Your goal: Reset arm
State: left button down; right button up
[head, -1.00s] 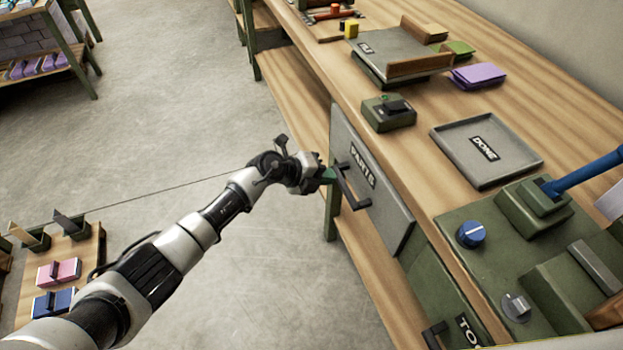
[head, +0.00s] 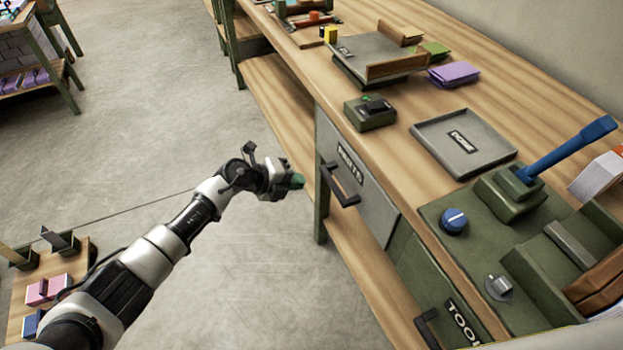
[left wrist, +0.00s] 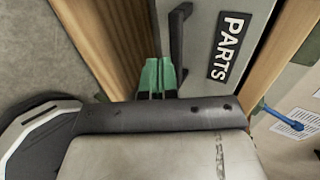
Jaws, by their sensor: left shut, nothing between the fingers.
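My left arm reaches in from the lower left in the head view. Its gripper (head: 297,181) has green fingertips and is in the air just left of the PARTS drawer (head: 366,195), apart from its dark handle (head: 341,185). In the left wrist view the green fingers (left wrist: 158,76) are together and empty, beside the dark drawer handle (left wrist: 178,45). The drawer front with its PARTS label (left wrist: 231,47) shows there too. My right gripper is not in view.
The wooden workbench (head: 300,102) runs along the right. It bears the DONE tray (head: 447,123), a green switch box (head: 369,113) and a green machine with a blue lever (head: 570,148). The TOOL drawer (head: 440,290) is below. Open grey floor (head: 165,110) lies to the left.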

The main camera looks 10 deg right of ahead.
pick_arm(q)
jog(key=v, duration=0.8)
jog(key=s+a+f+n+t+y+p, duration=0.15)
jog(key=s+a+f+n, duration=0.25)
jog(key=f+n, duration=0.4)
jog(key=s+a+f+n+t+y, duration=0.35)
jog(key=a+f+n, duration=0.2)
jog(key=f, duration=0.45)
jog(key=s+a+f+n+t+y+p, duration=0.1)
jog(key=s+a+f+n+y, duration=0.1)
jog(key=s+a+f+n, duration=0.45)
jog(key=s+a+f+n+g+y, duration=0.1)
jog(key=s+f+n+g, duration=0.2)
jog(key=s, duration=0.8)
jog(key=s+a+f+n+g+y+p, duration=0.1)
jog(key=s+f+n+g+y, duration=0.1)
jog(key=s+f, duration=0.6)
jog(key=s+a+f+n+g+y, duration=0.1)
jog(key=s+f+n+g, duration=0.2)
jog(key=s, duration=1.3)
notch_tip(320, 180, down, 3)
jog(key=shift+f+n+g, duration=0.1)
jog(key=shift+n+g, duration=0.3)
jog(key=shift+n, duration=0.6)
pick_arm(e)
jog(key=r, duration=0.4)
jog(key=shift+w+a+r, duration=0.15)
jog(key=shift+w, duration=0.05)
